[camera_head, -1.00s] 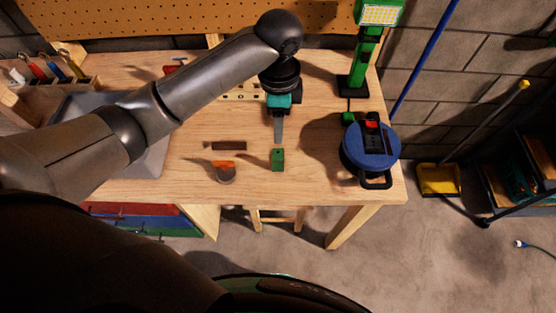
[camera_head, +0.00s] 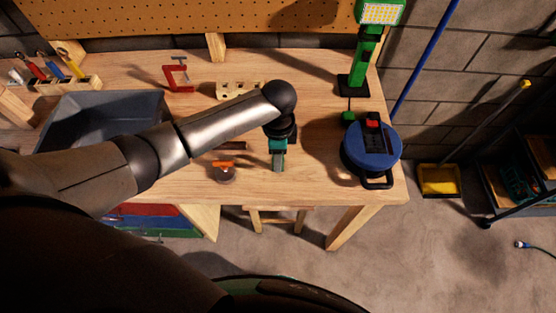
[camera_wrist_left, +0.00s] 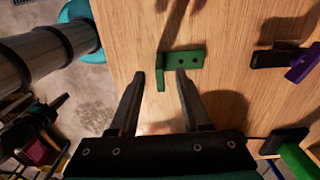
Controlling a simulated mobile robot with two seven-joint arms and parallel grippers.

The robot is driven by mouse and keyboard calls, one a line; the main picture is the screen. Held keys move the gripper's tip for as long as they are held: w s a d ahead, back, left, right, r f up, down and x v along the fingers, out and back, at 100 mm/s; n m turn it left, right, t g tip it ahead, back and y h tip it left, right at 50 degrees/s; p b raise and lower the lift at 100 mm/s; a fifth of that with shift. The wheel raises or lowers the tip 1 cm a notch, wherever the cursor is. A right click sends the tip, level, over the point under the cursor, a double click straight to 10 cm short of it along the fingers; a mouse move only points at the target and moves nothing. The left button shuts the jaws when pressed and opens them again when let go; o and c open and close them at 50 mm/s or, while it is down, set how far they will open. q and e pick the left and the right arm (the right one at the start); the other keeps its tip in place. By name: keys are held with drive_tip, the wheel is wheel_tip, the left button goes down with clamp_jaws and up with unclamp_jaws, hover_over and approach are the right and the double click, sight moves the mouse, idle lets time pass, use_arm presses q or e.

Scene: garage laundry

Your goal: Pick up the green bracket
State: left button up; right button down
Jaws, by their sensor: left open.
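The green bracket (camera_wrist_left: 190,58) lies on the wooden workbench top, seen in the left wrist view. It is a flat plate with two holes and a narrow flange along its left end. My left gripper (camera_wrist_left: 160,75) is open, and its two dark fingers point at the bracket. The flange is in the gap between the fingertips, and the right fingertip is close to the plate's edge; I cannot tell whether it touches. In the head view my left gripper (camera_head: 278,164) is over the front middle of the bench and hides most or all of the bracket. My right gripper is not in view.
On the bench (camera_head: 320,185), an orange-topped round object (camera_head: 224,171) is left of the gripper. A blue round device (camera_head: 369,150) is to the right, with a green work lamp (camera_head: 361,70) behind it. A grey bin (camera_head: 100,112) and red clamp (camera_head: 178,77) are farther left.

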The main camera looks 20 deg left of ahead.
use_arm(q)
drive_tip(key=shift+f, duration=0.7)
drive_tip(key=shift+c, duration=0.4)
clamp_jaws()
drive_tip(key=shift+r, duration=0.1)
idle(0.4)
